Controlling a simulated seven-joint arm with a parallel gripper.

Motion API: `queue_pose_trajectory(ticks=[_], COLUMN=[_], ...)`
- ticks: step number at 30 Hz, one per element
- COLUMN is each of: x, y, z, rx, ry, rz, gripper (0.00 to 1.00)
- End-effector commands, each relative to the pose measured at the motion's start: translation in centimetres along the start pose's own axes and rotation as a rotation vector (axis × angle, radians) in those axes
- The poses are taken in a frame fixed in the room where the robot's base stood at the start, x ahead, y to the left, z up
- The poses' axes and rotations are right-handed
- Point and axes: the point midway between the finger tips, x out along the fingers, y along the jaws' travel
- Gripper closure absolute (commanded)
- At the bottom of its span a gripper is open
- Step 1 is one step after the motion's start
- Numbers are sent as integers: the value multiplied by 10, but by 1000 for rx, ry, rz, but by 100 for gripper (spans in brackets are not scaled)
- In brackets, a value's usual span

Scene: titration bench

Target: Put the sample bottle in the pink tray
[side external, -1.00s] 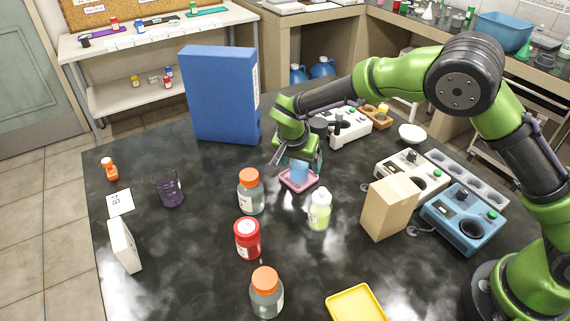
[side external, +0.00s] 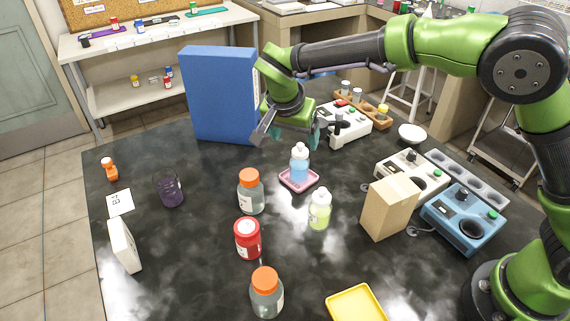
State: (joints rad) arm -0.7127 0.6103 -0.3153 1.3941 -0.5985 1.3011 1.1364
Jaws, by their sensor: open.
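A small squeeze bottle with blue liquid and a white cap (side external: 299,164) stands upright in the pink tray (side external: 286,184). I take it to be the sample bottle. A similar bottle with yellow-green liquid (side external: 319,210) stands on the bench just in front of the tray. My gripper (side external: 289,138) is open and empty, above and behind the blue bottle, apart from it.
A blue box file (side external: 222,95) stands close to the left of my gripper. Orange-capped jars (side external: 250,192), a red jar (side external: 247,238), a cardboard box (side external: 390,207), a yellow tray (side external: 355,303) and a blue instrument (side external: 462,219) stand around.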

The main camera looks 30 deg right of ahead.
Motion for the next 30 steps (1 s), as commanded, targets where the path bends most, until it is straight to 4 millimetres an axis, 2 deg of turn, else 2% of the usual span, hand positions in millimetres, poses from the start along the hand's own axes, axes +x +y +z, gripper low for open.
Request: queue_pose_trajectory(ticks=[2,5,8,10,15,21,24,27,30], x=[-6,-18,-36,-50,-83,-106,-108,-107,-104], y=[4,20,50,78,145,219,246,263,273], z=[-4,-17,-36,-46,-57,-44,-34,-24,-18], rx=[-2,-15,-51,-88,-189,-312,-366,-407,-434], ry=[-10,-55,-126,-173,-222,-153,-89,-31,8], rz=[-5,-29,-86,-146,-317,-505,-566,-601,-618], gripper=[20,20,20,20,20,20,20,20,20])
